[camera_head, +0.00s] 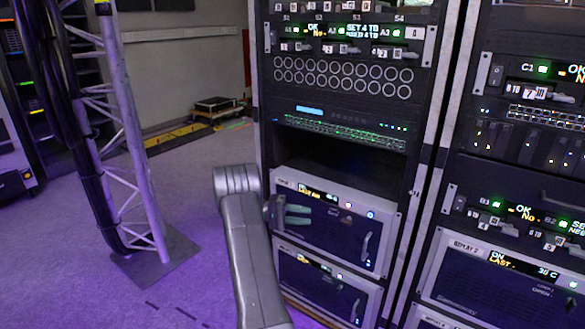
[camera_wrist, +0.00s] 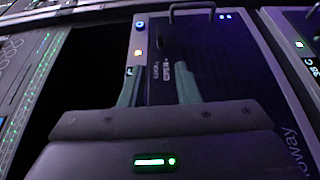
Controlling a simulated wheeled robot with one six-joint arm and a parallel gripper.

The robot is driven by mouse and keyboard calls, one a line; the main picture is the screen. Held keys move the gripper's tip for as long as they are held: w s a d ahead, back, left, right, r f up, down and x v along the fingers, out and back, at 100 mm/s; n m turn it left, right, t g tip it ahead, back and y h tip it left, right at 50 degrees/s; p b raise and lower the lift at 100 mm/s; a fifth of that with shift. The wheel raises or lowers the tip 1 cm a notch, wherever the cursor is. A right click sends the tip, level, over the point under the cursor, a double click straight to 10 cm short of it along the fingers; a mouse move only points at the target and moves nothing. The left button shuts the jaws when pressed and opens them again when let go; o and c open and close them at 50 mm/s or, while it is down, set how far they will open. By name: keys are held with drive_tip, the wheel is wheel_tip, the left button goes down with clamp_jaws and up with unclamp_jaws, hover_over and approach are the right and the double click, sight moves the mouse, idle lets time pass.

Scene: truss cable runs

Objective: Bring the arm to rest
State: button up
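My gripper (camera_head: 297,215) is in front of the upper silver-framed rack unit (camera_head: 335,222) in the head view, near its left side. My grey arm (camera_head: 250,260) reaches up from the bottom of that view and bends at the top. In the wrist view my gripper (camera_wrist: 158,86) has its two green fingers apart, with the dark face of the unit (camera_wrist: 195,50) showing between them. Nothing shows between the fingers. Whether the fingertips touch the unit cannot be told.
A dark empty rack bay (camera_head: 335,160) is just above the unit. A second rack (camera_head: 500,200) stands at the right. A truss upright (camera_head: 125,130) with black cables (camera_head: 75,120) stands at the left on a base plate (camera_head: 155,262). Purple-lit floor (camera_head: 195,200) between them is open.

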drive_tip(key=b+x, duration=0.1)
drive_tip(key=x, duration=1.1)
drive_tip(key=shift+s+d+b, duration=0.1)
drive_tip(key=shift+d+b, duration=0.15)
drive_tip(key=shift+b, duration=0.15)
